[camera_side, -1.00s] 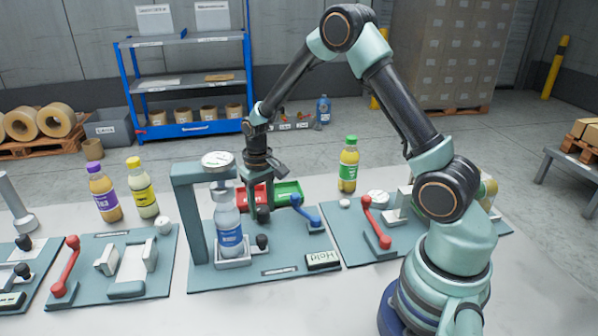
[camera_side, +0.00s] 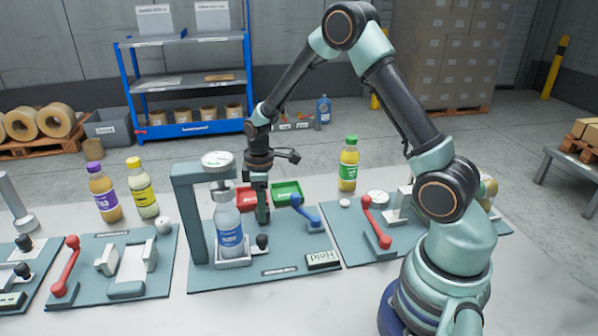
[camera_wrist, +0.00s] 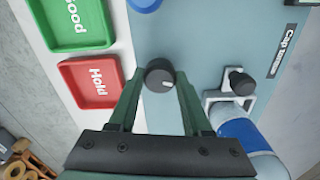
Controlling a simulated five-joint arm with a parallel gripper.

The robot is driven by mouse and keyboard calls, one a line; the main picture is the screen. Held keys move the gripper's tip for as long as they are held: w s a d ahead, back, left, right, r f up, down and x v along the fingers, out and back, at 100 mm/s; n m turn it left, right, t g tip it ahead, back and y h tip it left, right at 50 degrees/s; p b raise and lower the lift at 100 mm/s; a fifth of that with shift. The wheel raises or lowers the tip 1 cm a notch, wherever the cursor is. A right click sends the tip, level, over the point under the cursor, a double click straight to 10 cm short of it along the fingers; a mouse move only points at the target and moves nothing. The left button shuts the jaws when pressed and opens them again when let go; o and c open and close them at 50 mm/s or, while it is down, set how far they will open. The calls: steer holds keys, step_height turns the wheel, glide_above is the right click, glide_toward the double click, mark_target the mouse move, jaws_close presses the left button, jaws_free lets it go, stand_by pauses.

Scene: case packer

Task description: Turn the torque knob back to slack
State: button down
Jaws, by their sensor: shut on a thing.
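The torque knob (camera_wrist: 158,72) is a round black knob with a short white mark near its lower right side in the wrist view. It stands on the grey-blue station plate (camera_wrist: 212,40). My gripper (camera_wrist: 160,80) has one finger on each side of the knob and is shut on it. In the side view my gripper (camera_side: 262,212) points down behind the capping stand (camera_side: 192,225), and its fingers hide the knob there. A bottle with a blue label (camera_side: 229,235) stands upright under the stand's round dial (camera_side: 218,160).
Red (camera_side: 250,197) and green (camera_side: 287,191) trays lie behind the plate. A blue lever (camera_side: 306,212) is right of my gripper, with a small black-topped lever (camera_side: 262,242) in front.

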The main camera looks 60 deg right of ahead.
steer(key=shift+w+a+r+n, duration=0.1)
steer(key=shift+a+n, duration=0.05)
steer(key=shift+n, duration=1.55)
steer(key=shift+c, duration=1.7)
jaws_free()
step_height(320, 180, up, 12)
steer(key=shift+s, duration=0.25)
steer(key=shift+r, duration=0.1)
